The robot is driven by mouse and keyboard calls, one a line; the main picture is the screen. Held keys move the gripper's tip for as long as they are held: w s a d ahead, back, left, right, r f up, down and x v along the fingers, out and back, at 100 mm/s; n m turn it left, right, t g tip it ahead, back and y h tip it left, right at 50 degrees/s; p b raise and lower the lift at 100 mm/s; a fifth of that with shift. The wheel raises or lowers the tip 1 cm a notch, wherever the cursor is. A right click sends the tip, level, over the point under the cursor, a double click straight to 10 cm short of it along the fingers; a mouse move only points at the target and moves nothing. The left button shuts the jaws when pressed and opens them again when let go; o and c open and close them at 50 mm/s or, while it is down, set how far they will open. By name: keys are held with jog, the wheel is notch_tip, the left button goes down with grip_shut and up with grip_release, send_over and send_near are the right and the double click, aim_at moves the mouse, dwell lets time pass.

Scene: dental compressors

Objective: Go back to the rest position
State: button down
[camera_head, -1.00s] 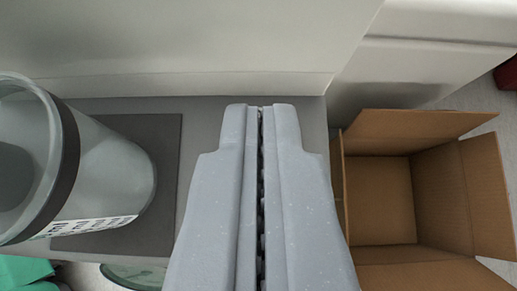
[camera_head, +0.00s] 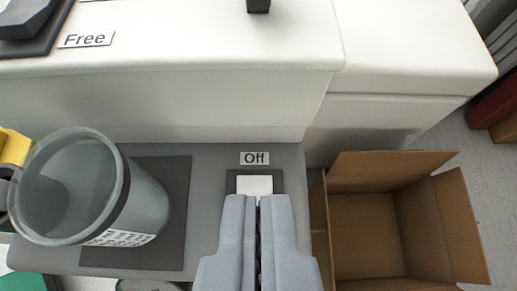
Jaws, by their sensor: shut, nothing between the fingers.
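My gripper (camera_head: 258,207) shows at the bottom centre of the head camera view. Its two grey fingers are shut together with nothing between them. It is in front of a white block or switch (camera_head: 254,184) on a dark plate, under a label reading "Off" (camera_head: 254,158). The fingers hide the lower part of that plate. I cannot tell whether the fingertips touch it.
A clear grey container (camera_head: 140,200) with a dark band stands on a dark mat (camera_head: 178,240) at left. An open cardboard box (camera_head: 365,235) is at right. White casing (camera_head: 180,95) rises behind, with a "Free" label (camera_head: 85,40).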

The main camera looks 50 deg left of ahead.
jog(key=w+d+r+t+h, duration=0.2)
jog(key=w+r, duration=0.2)
jog(key=r, duration=0.4)
jog(key=w+d+r+m+t+h, duration=0.1)
jog(key=w+d+r, duration=0.1)
jog(key=w+r, duration=0.35)
jog(key=w+d+r+t+h, duration=0.2)
jog(key=r, duration=0.7)
jog(key=d+r+m+t+h+p, duration=0.1)
jog(key=d+r+m+t+h, duration=0.1)
jog(key=r, duration=1.2)
jog(key=d+r+m+t+h, duration=0.1)
jog(key=r+m+h, duration=0.1)
jog(key=r, duration=1.2)
jog(key=s+a+r+m+t+h+p, duration=0.1)
jog(key=s+r+m, duration=0.1)
jog(key=s+r, duration=0.6)
jog(key=s+a+r+m+h, duration=0.15)
jog(key=s+r, duration=0.35)
jog(key=r, duration=0.8)
jog(key=s+a+r+m+y, duration=0.1)
jog(key=s+a+r, duration=0.3)
jog(key=s, duration=0.6)
jog(key=s+a+r+m+y, duration=0.1)
jog(key=s+a+r+y, duration=0.1)
jog(key=s+a+r, duration=0.3)
jog(key=s+r, duration=0.3)
jog(key=s, duration=0.2)
jog(key=shift+r+p, duration=0.2)
jog(key=shift+p, duration=0.15)
